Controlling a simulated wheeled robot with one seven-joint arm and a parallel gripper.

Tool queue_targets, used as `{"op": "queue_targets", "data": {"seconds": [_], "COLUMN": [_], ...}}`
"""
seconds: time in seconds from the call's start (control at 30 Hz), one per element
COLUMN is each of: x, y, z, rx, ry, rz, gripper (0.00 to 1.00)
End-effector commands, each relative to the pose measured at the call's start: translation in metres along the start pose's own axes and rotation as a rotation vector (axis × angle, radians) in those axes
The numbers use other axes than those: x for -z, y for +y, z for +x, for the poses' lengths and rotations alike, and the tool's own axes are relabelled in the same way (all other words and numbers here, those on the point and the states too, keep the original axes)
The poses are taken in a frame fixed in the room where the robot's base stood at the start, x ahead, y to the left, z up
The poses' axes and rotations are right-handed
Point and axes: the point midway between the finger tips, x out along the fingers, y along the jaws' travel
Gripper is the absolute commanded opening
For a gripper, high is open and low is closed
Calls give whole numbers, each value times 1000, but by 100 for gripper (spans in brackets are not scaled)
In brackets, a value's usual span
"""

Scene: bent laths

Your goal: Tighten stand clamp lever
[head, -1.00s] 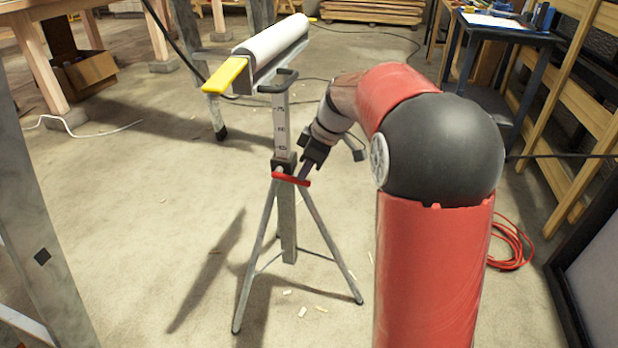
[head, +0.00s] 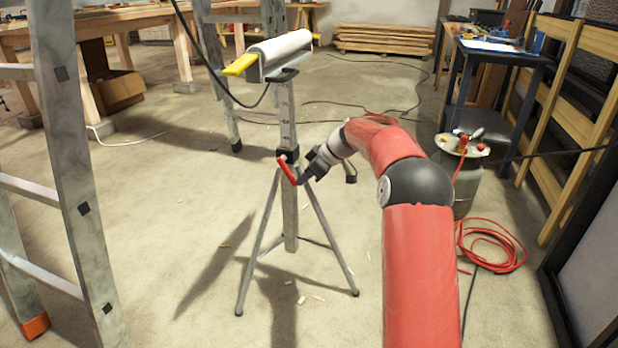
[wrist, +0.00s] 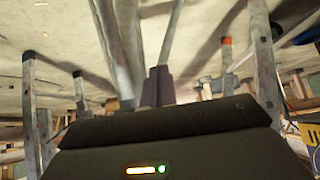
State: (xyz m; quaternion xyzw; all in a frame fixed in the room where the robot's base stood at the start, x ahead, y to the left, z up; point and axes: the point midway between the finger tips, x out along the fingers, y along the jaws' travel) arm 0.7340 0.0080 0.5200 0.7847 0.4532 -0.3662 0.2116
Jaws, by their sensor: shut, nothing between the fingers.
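The roller stand (head: 291,215) stands upright on three splayed legs, with a ruled post and a white roller (head: 283,47) on top. Its dark clamp block (head: 288,156) sits where the post enters the legs. The red clamp lever (head: 286,171) slants down and to the right from the block. My gripper (head: 303,180) is at the lever's lower end, just to its right; whether they touch I cannot tell. In the wrist view its dark fingers (wrist: 158,86) are together and empty, with grey stand tubes (wrist: 128,50) close by. The lever does not show clearly there.
A stepladder (head: 75,150) stands at the left. A dark cable (head: 265,95) hangs by the roller. Open floor lies around the stand.

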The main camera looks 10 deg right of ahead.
Motion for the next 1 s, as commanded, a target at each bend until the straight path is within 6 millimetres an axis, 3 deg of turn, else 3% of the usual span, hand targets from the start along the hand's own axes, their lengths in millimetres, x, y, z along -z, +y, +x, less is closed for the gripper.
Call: {"op": "queue_targets", "data": {"seconds": [0.5, 1.0], "x": [1, 5], "y": [2, 2], "z": [36, 46], "rx": [0, 0], "ry": [0, 0], "rz": [0, 0], "gripper": [0, 0]}}
